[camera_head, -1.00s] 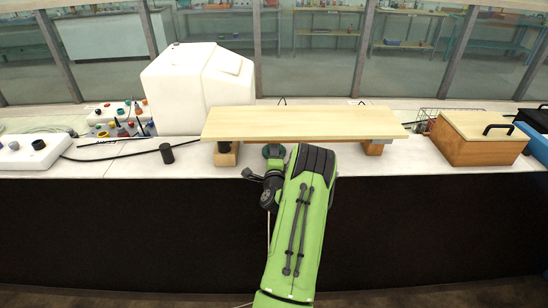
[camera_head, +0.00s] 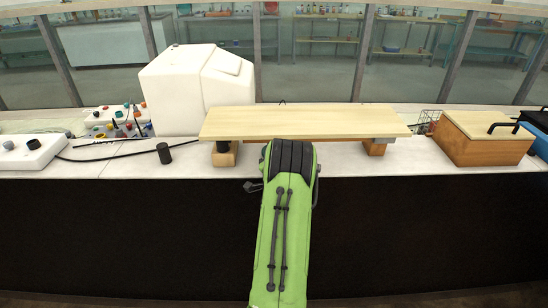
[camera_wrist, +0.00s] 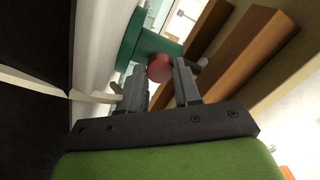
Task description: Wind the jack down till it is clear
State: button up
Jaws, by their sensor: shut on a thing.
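In the wrist view the jack shows as a green body (camera_wrist: 150,44) with a round red knob (camera_wrist: 160,68). My gripper (camera_wrist: 161,78) is shut on the red knob, one finger on each side of it. In the head view my green arm hides the gripper and the jack. A pale wooden board (camera_head: 300,122) lies above that spot, over a left wooden block (camera_head: 224,155) and a right wooden block (camera_head: 375,149). A dark cylinder (camera_head: 222,146) stands on the left block, under the board. I cannot tell whether the jack touches the board.
A white tank (camera_head: 175,95) stands behind the board's left end. A black knob-like cylinder (camera_head: 165,153), a white control box (camera_head: 30,153) and a cable are to the left. A wooden box with a handle (camera_head: 480,140) is at the right. The bench's front edge is near the arm.

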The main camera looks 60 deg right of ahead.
jog(key=shift+f, duration=0.2)
dwell(0.3)
jog(key=o, duration=0.7)
jog(key=shift+a, duration=0.1)
jog(key=o, duration=0.4)
jog(key=shift+r, duration=0.1)
jog(key=shift+c, duration=0.2)
jog(key=shift+r, duration=0.1)
